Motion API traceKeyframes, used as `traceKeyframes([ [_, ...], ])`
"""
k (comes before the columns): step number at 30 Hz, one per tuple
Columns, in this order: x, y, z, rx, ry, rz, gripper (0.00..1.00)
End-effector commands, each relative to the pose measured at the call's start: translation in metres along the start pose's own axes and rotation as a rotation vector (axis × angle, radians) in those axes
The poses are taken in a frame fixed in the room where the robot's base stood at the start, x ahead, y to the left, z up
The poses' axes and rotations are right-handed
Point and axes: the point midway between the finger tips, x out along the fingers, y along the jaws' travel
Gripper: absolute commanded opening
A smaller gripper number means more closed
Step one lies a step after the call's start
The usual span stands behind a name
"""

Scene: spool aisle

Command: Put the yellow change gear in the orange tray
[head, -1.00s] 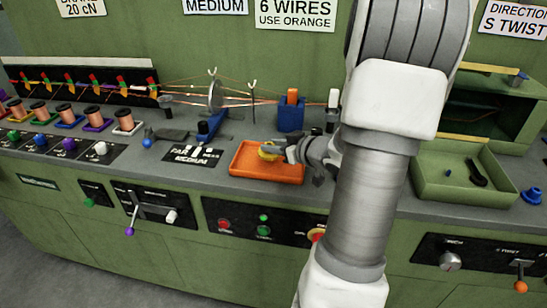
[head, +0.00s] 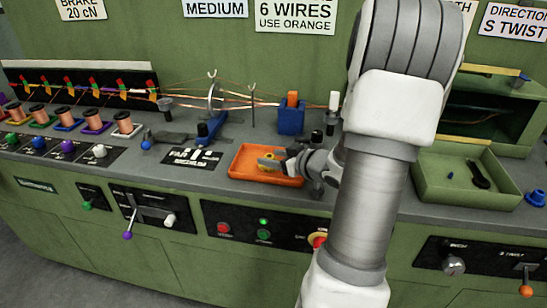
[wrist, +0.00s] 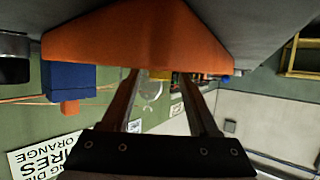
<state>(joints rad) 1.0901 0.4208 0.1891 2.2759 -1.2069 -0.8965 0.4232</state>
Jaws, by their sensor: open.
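The orange tray (head: 245,175) lies on the grey bench top, left of my arm. My gripper (head: 272,161) reaches over the tray from the right, low down, with its fingers apart. The yellow change gear (head: 268,167) shows as small yellow patches at the fingertips, inside the tray's outline; the fingers hide much of it. I cannot tell whether the gear touches the tray floor or a finger.
A blue block with an orange top (head: 291,116) stands behind the tray. A green tray (head: 432,187) with a dark tool lies right of my arm. A black label plate (head: 191,157) and copper spools (head: 122,122) are to the left. Buttons and levers line the front panel.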

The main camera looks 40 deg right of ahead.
Motion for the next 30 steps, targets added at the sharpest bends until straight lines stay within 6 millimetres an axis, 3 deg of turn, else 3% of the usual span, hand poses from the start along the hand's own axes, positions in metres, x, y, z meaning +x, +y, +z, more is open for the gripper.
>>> traceKeyframes([
  [5,-0.009,0.001,-0.005,0.000,-0.001,0.002,0.60],
  [15,-0.079,0.001,-0.006,0.001,0.000,0.004,0.60],
  [21,-0.111,0.001,-0.005,0.000,0.000,0.003,0.60],
  [30,-0.122,0.000,-0.003,0.000,0.000,0.000,0.60],
])
